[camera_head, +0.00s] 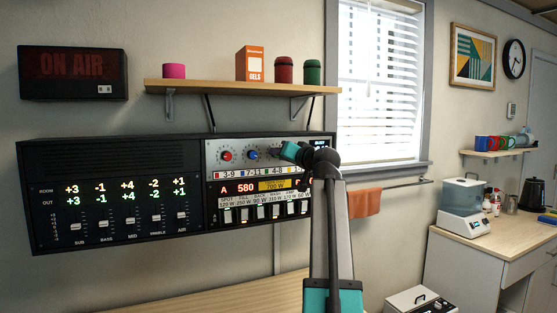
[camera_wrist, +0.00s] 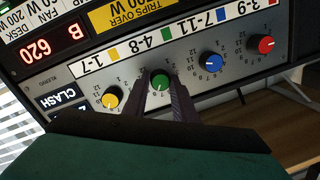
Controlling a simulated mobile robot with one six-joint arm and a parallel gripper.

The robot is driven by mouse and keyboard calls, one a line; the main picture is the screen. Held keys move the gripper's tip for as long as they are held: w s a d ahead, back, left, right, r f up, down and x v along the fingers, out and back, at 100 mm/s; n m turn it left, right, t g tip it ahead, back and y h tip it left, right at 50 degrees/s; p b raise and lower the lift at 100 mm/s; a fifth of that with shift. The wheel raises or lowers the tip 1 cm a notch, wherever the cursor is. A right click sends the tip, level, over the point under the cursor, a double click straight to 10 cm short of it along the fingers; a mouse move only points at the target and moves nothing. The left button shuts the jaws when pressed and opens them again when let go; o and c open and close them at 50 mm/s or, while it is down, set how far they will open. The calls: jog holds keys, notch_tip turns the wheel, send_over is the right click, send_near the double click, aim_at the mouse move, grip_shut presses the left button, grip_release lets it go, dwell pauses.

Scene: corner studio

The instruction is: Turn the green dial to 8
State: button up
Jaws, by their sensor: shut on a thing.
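The green dial (camera_wrist: 160,82) sits in a row of knobs on a grey panel (camera_wrist: 130,80) with small numbers around each knob. My gripper (camera_wrist: 159,78) has one finger on each side of the green dial and is shut on it. A pale pointer mark shows on the dial, but the number it points to is too small to read. A white strip by it reads 4-8. In the head view my gripper (camera_head: 289,152) is at the panel's right part (camera_head: 214,158) and hides the green dial.
Beside the green dial are a yellow knob (camera_wrist: 110,98), a blue knob (camera_wrist: 211,62) and a red knob (camera_wrist: 266,44). A fader unit (camera_head: 120,240) is left of the panel. A shelf (camera_head: 215,87) with a pink item, box and jars hangs above.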

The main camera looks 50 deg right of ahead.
jog(key=shift+r, duration=0.1)
jog(key=o, duration=1)
jog(key=b+v, duration=0.1)
jog(key=v, duration=1.2)
jog(key=shift+s+a, duration=0.15)
jog(key=shift+s, duration=0.25)
jog(key=shift+r, duration=0.1)
